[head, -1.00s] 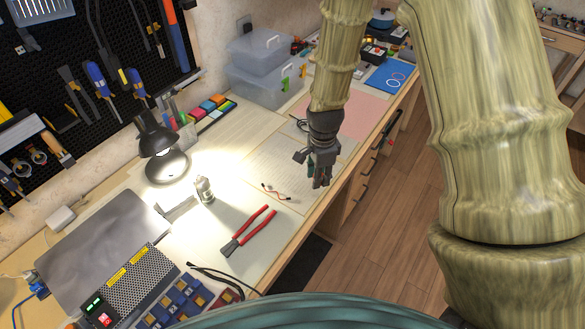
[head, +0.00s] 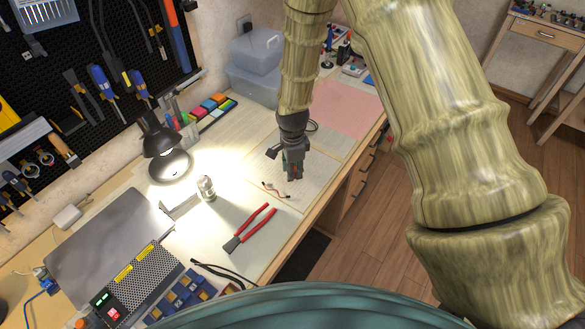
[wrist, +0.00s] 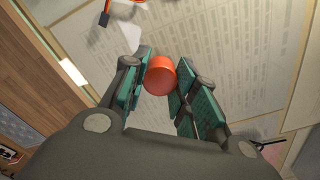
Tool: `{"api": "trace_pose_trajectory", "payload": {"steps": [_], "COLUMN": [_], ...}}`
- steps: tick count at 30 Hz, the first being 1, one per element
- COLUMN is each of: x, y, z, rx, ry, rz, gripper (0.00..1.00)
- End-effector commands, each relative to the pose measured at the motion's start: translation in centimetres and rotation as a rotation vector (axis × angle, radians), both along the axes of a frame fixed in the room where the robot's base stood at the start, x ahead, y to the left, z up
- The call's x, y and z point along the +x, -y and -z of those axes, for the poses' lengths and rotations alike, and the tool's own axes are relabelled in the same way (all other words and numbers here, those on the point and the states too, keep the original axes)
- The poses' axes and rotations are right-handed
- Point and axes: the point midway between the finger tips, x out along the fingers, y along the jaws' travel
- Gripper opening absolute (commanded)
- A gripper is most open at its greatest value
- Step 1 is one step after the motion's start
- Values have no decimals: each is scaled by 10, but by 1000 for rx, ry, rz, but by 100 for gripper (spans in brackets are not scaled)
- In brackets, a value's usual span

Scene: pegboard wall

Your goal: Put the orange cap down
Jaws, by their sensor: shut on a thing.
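The orange cap (wrist: 160,76) is a small round orange piece in the wrist view, held between the fingertips of my gripper (wrist: 161,82). My gripper is shut on it. In the head view my gripper (head: 293,172) hangs over the printed sheet on the workbench, near its front edge, and the cap cannot be made out there. In the wrist view the sheet (wrist: 225,50) lies below the cap, with a gap that I cannot judge.
Red-handled pliers (head: 250,230) and a small cable piece (head: 274,190) lie near my gripper. A glass tube (head: 206,188) and a black lamp (head: 165,155) stand to the left. A pink mat (head: 348,108) lies behind. The bench's front edge is close on the right.

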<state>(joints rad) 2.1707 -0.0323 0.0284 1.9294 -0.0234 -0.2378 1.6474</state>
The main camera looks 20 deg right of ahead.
Motion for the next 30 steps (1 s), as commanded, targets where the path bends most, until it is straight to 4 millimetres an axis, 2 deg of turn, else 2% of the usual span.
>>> {"api": "trace_pose_trajectory", "payload": {"steps": [15,16,19,30], "x": [0,0,0,0], "y": [0,0,0,0], "z": [10,9,9,6], "rx": [0,0,0,0], "ry": [0,0,0,1], "rz": [-1,-1,-1,-1], "gripper": [20,34,51,51]}}
